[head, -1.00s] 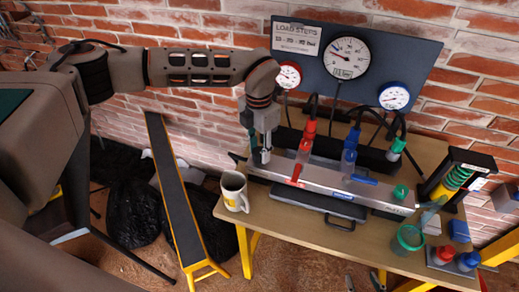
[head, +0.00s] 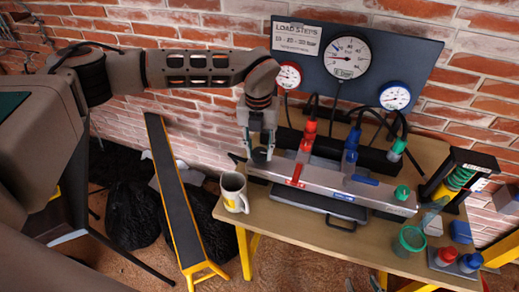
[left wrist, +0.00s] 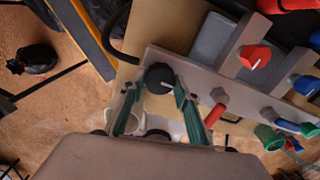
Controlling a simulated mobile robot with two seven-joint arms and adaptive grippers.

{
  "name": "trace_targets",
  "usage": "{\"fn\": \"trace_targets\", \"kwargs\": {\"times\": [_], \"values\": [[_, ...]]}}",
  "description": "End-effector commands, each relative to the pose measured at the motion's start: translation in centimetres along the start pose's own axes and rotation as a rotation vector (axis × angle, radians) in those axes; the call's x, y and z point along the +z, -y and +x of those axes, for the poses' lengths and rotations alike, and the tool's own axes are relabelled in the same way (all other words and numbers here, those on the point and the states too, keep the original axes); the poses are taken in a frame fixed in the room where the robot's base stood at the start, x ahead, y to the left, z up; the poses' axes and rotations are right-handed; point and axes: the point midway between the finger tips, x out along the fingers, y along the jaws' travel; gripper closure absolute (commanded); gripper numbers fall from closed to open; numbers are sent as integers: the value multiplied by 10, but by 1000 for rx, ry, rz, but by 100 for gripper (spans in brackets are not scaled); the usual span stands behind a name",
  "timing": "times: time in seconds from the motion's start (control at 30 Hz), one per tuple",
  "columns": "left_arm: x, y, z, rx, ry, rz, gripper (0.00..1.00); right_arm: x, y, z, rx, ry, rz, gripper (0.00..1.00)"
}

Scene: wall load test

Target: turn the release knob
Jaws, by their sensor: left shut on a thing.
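The release knob looks to be the black round knob (left wrist: 159,78) at the end of the grey metal manifold (left wrist: 205,88) in the left wrist view. In the head view the knob (head: 261,155) sits at the manifold's (head: 335,184) left end, below my left gripper (head: 262,148). That gripper comes down from above, and its two greenish fingers (left wrist: 159,92) are shut on the knob, one on each side. The knob has a pale mark on its top. My right gripper is not in view.
A white mug (head: 234,192) stands close left of the manifold on the table (head: 290,226). Red (head: 308,135) and blue (head: 352,145) fittings with hoses rise along the manifold. A gauge panel (head: 421,60) stands behind. A green cup (head: 411,240) and spring device (head: 457,180) are at right.

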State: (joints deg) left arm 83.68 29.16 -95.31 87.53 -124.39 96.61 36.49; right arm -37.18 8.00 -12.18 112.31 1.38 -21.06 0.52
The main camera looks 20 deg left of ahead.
Motion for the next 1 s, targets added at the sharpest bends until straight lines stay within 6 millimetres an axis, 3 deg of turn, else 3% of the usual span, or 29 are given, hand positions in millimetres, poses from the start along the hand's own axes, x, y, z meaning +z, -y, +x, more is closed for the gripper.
{"fn": "trace_targets", "kwargs": {"times": [0.5, 0.53, 0.6, 1.0], "values": [[0, 0, 0, 0, -1, -22, 90, -2, 0, 0, 1, -4, 0, 60], [0, 0, 0, 0, -1, -22, 66, -2, 0, 0, 1, -4, 0, 60], [0, 0, 0, 0, 0, -21, 52, -2, 0, 0, 1, -4, 0, 60], [0, 0, -4, -1, 1, -19, 52, 1, -1, 0, 1, 2, -2, 60]]}}
